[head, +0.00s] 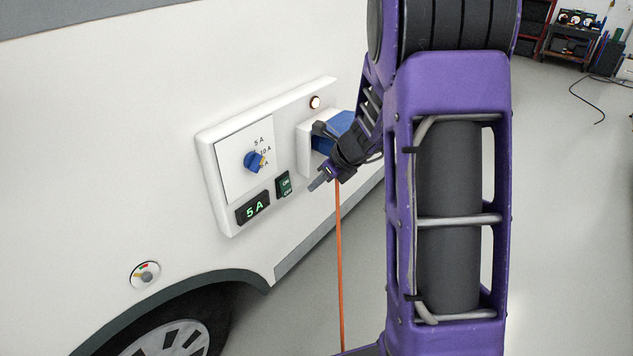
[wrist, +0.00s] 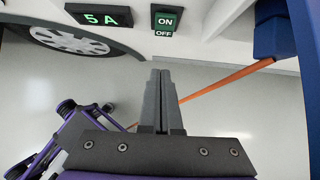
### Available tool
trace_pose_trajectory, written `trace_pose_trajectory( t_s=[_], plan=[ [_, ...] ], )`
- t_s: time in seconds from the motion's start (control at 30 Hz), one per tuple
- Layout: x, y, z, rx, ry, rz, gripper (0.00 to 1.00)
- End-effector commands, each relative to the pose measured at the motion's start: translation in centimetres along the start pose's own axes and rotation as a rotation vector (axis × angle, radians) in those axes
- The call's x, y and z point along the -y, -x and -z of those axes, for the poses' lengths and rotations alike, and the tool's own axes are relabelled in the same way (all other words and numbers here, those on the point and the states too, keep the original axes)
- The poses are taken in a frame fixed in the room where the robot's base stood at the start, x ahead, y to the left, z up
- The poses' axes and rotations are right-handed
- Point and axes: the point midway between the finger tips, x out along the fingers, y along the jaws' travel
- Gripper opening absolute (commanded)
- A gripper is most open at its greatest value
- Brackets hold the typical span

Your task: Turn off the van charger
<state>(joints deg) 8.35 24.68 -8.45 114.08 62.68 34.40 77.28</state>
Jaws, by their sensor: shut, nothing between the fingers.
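The van charger panel (head: 210,150) is a white unit on the side of the van. Its green ON/OFF rocker switch (head: 284,184) is at the lower right of the panel and also shows in the wrist view (wrist: 167,22). Beside it a display (head: 253,208) reads 5 A in green. A blue selector knob (head: 254,160) sits above, among amp markings. A small round lamp (head: 315,102) at the upper right looks lit. My gripper (head: 317,185) is shut and empty, just right of the switch in the head view. In the wrist view its fingertips (wrist: 161,72) are below the switch, apart from it.
A blue plug (head: 338,128) sits in a white socket housing right of the panel, close to my wrist. An orange cable (head: 338,270) hangs from it to the floor. The van's wheel (head: 175,335) is below.

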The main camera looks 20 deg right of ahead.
Motion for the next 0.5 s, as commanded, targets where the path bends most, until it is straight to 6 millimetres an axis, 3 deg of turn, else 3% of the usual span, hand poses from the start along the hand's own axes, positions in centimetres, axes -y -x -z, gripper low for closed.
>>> trace_pose_trajectory(
  t_s=[0.03, 0.27, 0.5],
  plan=[
    [0.0, -1.5, 0.2, -0.003, 0.001, -0.002, 0.0],
    [0.0, -6.4, 0.2, -0.002, 0.0, -0.002, 0.0],
    [0.0, -8.5, -2.3, 0.001, 0.002, 0.0, 0.0]
  ],
)
